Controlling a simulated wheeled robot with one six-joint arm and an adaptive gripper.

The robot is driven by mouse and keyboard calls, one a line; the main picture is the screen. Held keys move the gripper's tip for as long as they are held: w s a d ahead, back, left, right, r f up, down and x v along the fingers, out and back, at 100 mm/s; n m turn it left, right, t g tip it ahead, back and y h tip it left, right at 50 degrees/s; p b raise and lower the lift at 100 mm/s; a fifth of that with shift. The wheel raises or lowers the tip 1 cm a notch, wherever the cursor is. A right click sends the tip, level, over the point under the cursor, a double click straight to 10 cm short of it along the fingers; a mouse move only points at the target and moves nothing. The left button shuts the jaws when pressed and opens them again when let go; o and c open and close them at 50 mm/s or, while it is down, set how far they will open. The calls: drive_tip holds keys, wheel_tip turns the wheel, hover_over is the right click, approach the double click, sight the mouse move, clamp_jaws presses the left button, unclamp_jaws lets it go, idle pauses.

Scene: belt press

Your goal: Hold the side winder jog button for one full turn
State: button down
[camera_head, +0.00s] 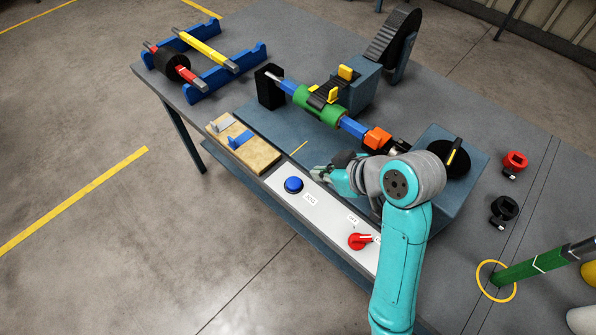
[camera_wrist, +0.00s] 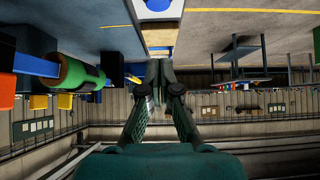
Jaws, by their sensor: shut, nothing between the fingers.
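The blue round jog button (camera_head: 293,185) sits on the pale control panel (camera_head: 325,210), beside a label that seems to read JOG. It also shows at the top edge of the wrist view (camera_wrist: 158,4), partly cut off. My gripper (camera_head: 323,175) is to the right of the button in the head view, apart from it and seemingly above the panel. In the wrist view my gripper (camera_wrist: 160,68) has its fingertips together with nothing held. The winder's blue shaft carries a green roll (camera_head: 308,105), with an orange block (camera_head: 377,138) toward its right end.
A wooden block (camera_head: 255,160) with grey and blue pieces lies left of the button. A blue rack (camera_head: 190,90) holds red and yellow shafts.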

hover_over(290, 180)
drive_tip(key=s+d, duration=0.2)
wheel_tip(290, 180, down, 7)
drive_tip(key=shift+d+r, duration=0.1)
drive_tip(key=shift+d, duration=0.05)
wheel_tip(290, 180, down, 2)
drive_tip(key=shift+w+f, duration=0.1)
drive_tip(key=shift+f, duration=1.05)
